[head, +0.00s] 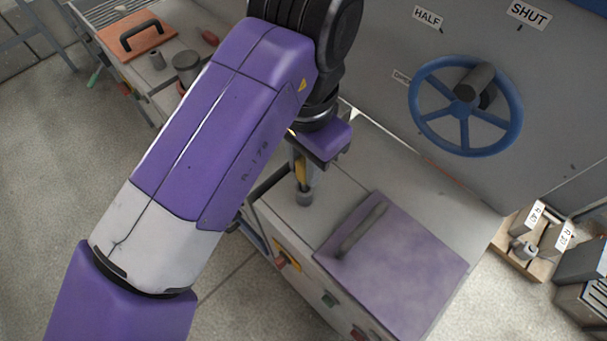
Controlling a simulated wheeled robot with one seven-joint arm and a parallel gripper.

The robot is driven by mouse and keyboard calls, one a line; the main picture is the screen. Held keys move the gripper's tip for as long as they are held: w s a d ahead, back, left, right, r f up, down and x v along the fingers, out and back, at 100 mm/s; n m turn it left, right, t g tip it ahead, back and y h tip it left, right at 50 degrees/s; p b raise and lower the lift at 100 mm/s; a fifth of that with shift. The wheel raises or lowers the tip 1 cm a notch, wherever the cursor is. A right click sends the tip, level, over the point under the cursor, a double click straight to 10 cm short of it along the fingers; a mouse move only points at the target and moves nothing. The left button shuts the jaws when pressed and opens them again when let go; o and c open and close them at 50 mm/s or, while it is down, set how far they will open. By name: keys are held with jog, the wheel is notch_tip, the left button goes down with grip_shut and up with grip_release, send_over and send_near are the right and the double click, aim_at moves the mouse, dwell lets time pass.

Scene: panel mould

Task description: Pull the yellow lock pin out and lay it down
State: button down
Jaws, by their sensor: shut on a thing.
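My gripper (304,178) points down over the grey bench top (345,185), left of the purple lid. It is shut on the yellow lock pin (300,170), of which a yellow strip shows between the fingers. A short grey cylinder (304,196) is directly below the fingers. I cannot tell whether the pin's lower end is in this cylinder or above it. My arm hides part of the pin and the bench behind it.
A purple lid (425,260) with a bar handle (362,229) lies on the bench's right part. A blue handwheel (465,106) is on the grey panel behind. An orange board (138,38) lies at the upper left. A wooden tray (506,240) is at the right.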

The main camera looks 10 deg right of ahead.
jog(key=shift+r+p, duration=1.4)
jog(key=shift+r, duration=0.4)
jog(key=shift+r+p, duration=1.85)
jog(key=shift+r, duration=0.2)
